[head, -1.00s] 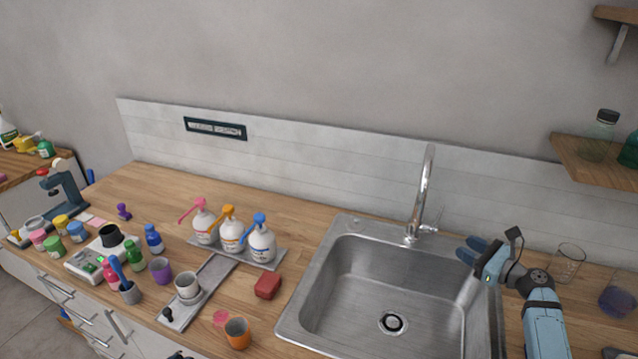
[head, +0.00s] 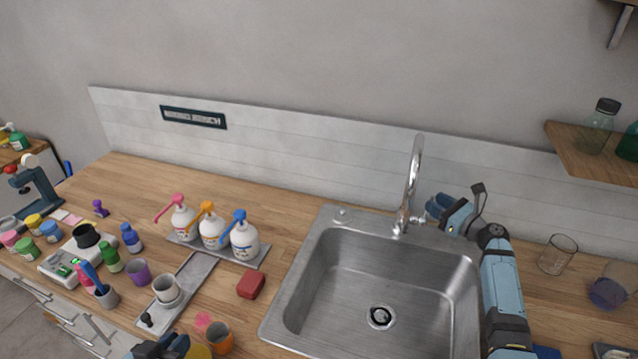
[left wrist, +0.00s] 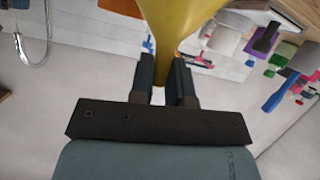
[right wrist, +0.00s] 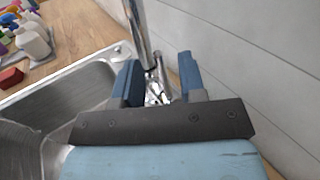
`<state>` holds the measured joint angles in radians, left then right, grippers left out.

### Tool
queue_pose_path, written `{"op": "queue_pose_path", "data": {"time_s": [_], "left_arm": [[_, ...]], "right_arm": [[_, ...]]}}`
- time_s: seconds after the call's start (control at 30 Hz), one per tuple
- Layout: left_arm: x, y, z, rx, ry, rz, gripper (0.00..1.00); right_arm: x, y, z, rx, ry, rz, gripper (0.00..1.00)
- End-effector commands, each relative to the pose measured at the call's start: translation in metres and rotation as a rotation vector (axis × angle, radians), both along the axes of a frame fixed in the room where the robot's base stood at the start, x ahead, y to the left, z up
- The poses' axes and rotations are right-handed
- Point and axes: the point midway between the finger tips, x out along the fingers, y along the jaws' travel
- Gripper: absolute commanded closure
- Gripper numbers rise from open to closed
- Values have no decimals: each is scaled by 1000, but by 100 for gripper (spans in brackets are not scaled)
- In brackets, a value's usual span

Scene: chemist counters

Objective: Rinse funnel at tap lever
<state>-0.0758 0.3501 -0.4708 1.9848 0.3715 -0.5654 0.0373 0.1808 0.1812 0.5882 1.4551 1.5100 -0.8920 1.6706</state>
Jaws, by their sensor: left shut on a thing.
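The yellow funnel (left wrist: 180,35) is in my left gripper (left wrist: 166,75), whose fingers are shut on its narrow stem. In the head view, part of the funnel (head: 198,352) and my left gripper (head: 160,346) show at the bottom edge, over the counter left of the sink. The chrome tap (head: 410,185) rises behind the sink (head: 350,285), with its small lever (head: 418,221) on the right of its base. My right gripper (head: 440,207) is beside the lever. In the right wrist view, its fingers (right wrist: 160,80) are open, with the tap base and lever (right wrist: 157,90) showing between them; contact cannot be told.
A red block (head: 250,285) and an orange cup (head: 219,338) stand left of the sink. Several pump bottles (head: 212,230) stand on a tray further back. A clear glass (head: 557,255) stands right of my right arm. The sink basin looks empty.

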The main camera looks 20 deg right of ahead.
Motion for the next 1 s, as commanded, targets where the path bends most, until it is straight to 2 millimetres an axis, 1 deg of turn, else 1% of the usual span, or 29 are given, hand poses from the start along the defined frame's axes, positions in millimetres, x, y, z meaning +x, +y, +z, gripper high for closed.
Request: {"op": "queue_pose_path", "data": {"time_s": [0.03, 0.1, 0.23, 0.4, 0.63, 0.67, 0.7, 0.8, 1.0], "left_arm": [[0, 0, 2, 0, 0, 0, 100], [0, 0, 3, 0, 0, 0, 100], [0, 0, 5, 0, 0, 0, 100], [0, 0, 5, 0, 0, 0, 100], [0, 0, 5, 0, 0, 0, 100], [0, 0, 5, 0, 0, 0, 100], [0, 0, 5, 0, 0, 0, 100], [0, 0, 5, 0, 0, 0, 100], [0, 0, 5, 0, 0, 0, 100]], "right_arm": [[10, 3, 2, 1, -1, 1, 62], [20, 6, 1, 1, -1, 2, 62], [33, 10, 0, 1, -1, 0, 62], [39, 12, 0, -1, 0, 0, 62], [39, 12, 0, -1, 1, 1, 62], [39, 12, 0, -1, 1, 1, 69], [39, 12, 0, -1, 1, 1, 79], [39, 12, 0, -1, 1, 1, 100], [40, 12, 0, -1, 1, 1, 100]]}}
